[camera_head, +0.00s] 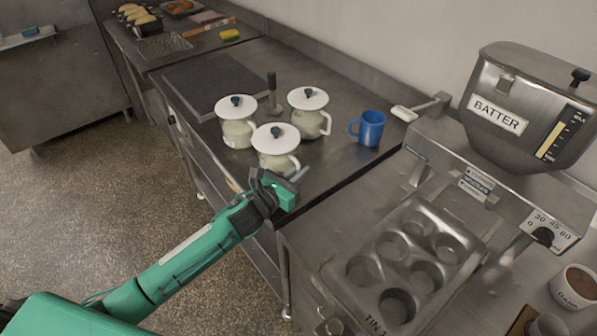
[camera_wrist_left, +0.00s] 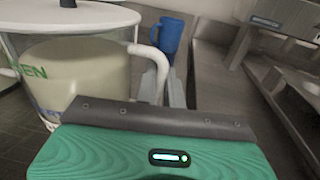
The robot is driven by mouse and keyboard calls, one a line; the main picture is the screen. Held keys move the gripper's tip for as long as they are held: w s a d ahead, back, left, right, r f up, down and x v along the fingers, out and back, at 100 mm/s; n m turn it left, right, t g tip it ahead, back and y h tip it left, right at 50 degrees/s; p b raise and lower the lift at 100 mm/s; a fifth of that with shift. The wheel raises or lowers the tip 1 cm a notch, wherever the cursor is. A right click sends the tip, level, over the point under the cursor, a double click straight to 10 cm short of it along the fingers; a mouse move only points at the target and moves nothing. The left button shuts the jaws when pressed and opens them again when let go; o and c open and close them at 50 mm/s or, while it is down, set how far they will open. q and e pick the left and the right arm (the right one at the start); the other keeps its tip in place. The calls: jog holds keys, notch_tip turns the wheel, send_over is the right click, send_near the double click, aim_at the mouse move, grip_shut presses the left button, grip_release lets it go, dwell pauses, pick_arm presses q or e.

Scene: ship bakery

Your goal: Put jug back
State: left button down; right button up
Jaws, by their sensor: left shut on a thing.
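Three cream jugs with white lids and dark knobs are on the steel counter. The nearest jug (camera_head: 272,160) is by the counter's front edge; I cannot tell if its base touches the counter. My left gripper (camera_head: 296,175) is shut on this jug's handle, at its right side. In the left wrist view the jug (camera_wrist_left: 85,75) looks upright, with green lettering partly showing, and its white handle (camera_wrist_left: 160,65) runs down between the fingers. The other two jugs, back left (camera_head: 237,132) and back right (camera_head: 308,122), stand behind it. My right gripper is not in view.
A blue mug (camera_head: 368,129) stands right of the jugs. A dark flat plate (camera_head: 210,85) lies behind left. On the right are a batter hopper (camera_head: 530,110) and a muffin tin (camera_head: 440,222). A brown-filled cup (camera_head: 575,288) is at far right.

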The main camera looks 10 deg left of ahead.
pick_arm(q)
jog(key=c, duration=1.9)
grip_release()
jog(key=shift+f, duration=0.1)
jog(key=o, duration=0.4)
jog(key=shift+s+a, duration=0.1)
jog(key=shift+s, duration=0.15)
jog(key=b+v, duration=0.2)
jog(key=v, duration=0.8)
jog(key=shift+b, duration=0.35)
jog(key=shift+v, duration=0.75)
